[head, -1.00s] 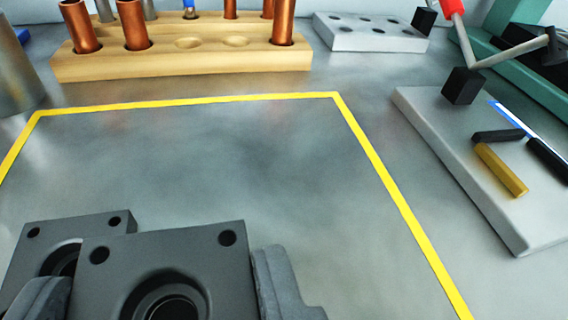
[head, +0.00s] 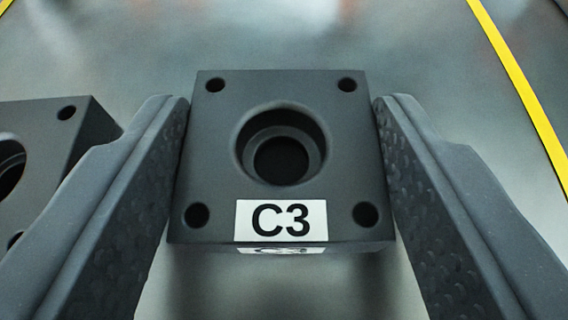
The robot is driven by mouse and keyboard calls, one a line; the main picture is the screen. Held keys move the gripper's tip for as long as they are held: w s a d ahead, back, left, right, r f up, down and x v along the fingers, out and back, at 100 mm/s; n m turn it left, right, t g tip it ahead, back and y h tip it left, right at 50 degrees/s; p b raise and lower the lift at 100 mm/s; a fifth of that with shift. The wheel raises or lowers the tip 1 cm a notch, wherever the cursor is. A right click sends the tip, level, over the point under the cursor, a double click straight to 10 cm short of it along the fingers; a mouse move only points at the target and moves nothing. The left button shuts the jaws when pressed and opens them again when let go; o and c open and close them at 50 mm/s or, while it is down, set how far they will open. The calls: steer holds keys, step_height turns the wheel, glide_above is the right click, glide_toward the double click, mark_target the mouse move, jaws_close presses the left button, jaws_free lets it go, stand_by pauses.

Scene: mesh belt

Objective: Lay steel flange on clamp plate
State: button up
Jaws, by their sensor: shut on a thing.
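A dark grey square block labelled C3 (head: 212,150) sits in the middle of the head view. It has a stepped round bore and a hole near each corner. My gripper (head: 283,112) is shut on it, one finger at its left side and one at its right. I cannot tell whether the block rests on the table or is raised. No separate steel flange is identifiable, and I cannot tell whether this block is it. The clamp plate is not in view now.
A second dark block (head: 45,125) with a bore stands close by at the left, partly cut off and partly behind my left finger. A yellow line (head: 520,85) runs along the bare grey table (head: 430,60) at the right. The table beyond the C3 block is clear.

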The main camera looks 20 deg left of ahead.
steer(key=o, duration=1.2)
steer(key=shift+f, duration=0.1)
steer(key=shift+s+r, duration=0.1)
steer(key=shift+r, duration=0.1)
steer(key=p+v, duration=0.3)
steer(key=v, duration=0.8)
steer(key=shift+s+d, duration=0.15)
steer(key=shift+s, duration=0.25)
steer(key=shift+r, duration=0.1)
